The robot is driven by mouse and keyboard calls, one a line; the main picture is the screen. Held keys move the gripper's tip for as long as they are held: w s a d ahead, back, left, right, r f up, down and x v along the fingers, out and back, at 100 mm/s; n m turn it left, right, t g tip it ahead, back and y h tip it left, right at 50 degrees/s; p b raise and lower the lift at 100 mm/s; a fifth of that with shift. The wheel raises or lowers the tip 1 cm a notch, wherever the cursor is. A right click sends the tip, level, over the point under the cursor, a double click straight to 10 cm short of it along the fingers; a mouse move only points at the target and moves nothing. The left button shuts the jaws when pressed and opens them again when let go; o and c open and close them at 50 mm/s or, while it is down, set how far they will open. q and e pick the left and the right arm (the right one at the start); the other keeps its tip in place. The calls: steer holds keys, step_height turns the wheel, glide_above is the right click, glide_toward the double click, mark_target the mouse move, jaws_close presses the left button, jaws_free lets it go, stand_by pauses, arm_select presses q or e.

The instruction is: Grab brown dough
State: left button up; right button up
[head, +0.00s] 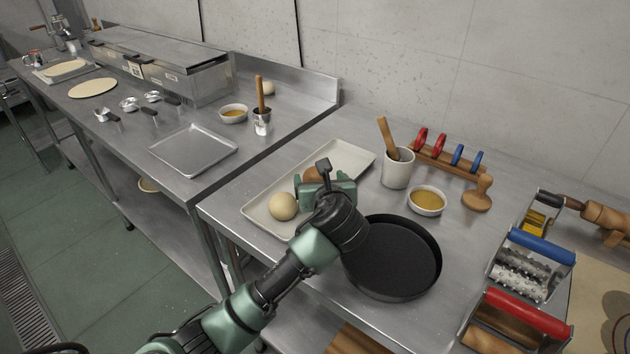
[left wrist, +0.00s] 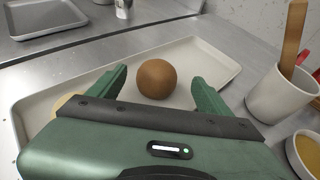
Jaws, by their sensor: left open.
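The brown dough (left wrist: 156,79) is a round ball on a pale rectangular tray (left wrist: 215,64). In the head view the brown dough (head: 312,174) is mostly hidden behind my left gripper (head: 325,185). In the left wrist view my left gripper (left wrist: 160,92) is open, with one finger on each side of the ball and visible gaps between. A pale dough ball (head: 283,206) sits on the same tray, to the left of the gripper. Its edge shows beside the left finger in the left wrist view. My right gripper is not in view.
A white cup (head: 397,168) with a wooden tool and a bowl of yellow liquid (head: 428,200) stand right of the tray. Rollers with blue and red handles (head: 518,264) are at the right.

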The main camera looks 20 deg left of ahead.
mark_target(316, 176)
arm_select(q)
steer(key=shift+x, duration=1.1)
steer(key=x, duration=0.2)
steer(key=shift+w+a+f, duration=0.2)
steer(key=shift+f, duration=0.1)
steer(key=shift+w+a+f, duration=0.15)
steer(key=shift+w, duration=0.15)
steer(key=c, duration=1)
steer(key=shift+c, duration=0.2)
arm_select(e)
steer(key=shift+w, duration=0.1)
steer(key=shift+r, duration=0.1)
